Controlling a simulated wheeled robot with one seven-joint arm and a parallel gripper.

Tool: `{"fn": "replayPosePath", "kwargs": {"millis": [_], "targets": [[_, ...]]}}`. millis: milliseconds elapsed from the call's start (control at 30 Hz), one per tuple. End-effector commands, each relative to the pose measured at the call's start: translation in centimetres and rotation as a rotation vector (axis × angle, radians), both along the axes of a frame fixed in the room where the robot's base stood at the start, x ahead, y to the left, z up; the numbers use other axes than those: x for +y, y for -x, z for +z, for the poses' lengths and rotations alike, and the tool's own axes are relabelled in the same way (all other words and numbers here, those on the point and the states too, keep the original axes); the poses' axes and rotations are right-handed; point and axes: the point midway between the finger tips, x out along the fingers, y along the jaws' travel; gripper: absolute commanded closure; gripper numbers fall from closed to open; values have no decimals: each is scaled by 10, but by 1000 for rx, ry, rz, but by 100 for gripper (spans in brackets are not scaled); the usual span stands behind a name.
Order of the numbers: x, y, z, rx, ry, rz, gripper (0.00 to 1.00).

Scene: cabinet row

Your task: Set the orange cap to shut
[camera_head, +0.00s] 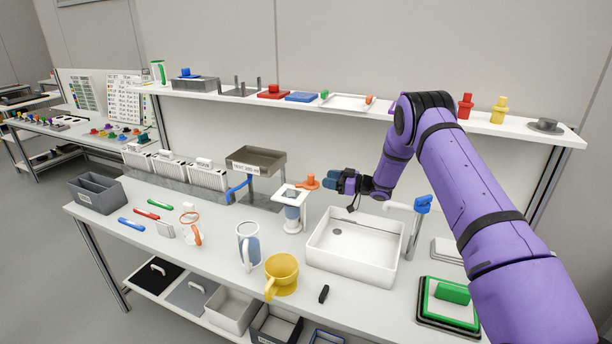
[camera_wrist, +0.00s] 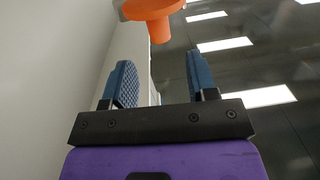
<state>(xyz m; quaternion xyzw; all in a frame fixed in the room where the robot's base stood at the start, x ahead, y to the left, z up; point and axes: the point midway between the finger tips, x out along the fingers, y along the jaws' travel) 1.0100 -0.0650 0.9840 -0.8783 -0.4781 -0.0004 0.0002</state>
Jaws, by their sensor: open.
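The orange cap (camera_head: 309,182) sits at the right edge of the top of a white stand (camera_head: 293,208), with a small raised knob. It lies beside the stand's grey top piece rather than over it. In the wrist view the orange cap (camera_wrist: 153,10) is at the top edge, partly cut off, with a stub pointing toward me. My gripper (camera_head: 332,181) is just right of the cap, with its blue fingers pointing left toward it. In the wrist view my gripper (camera_wrist: 160,82) is open, nothing between the fingers. I cannot tell whether a finger touches the cap.
A white basin (camera_head: 320,258) stands below my gripper, with a blue-handled tap (camera_head: 422,204) to its right. A glass mug (camera_head: 249,245) and a yellow mug (camera_head: 281,272) stand in front. A shelf (camera_head: 420,118) runs above.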

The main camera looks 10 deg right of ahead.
Motion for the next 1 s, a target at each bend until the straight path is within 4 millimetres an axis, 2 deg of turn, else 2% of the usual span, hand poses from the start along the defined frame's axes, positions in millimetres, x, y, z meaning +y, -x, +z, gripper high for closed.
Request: {"fn": "replayPosePath", "kwargs": {"millis": [200,500,667,967,1000], "targets": [[35,-21,0,-1,0,3,47],[70,-44,0,0,1,1,47],[77,-49,0,1,1,0,47],[78,-50,0,1,1,-1,47],[78,-50,0,1,1,-1,56]]}}
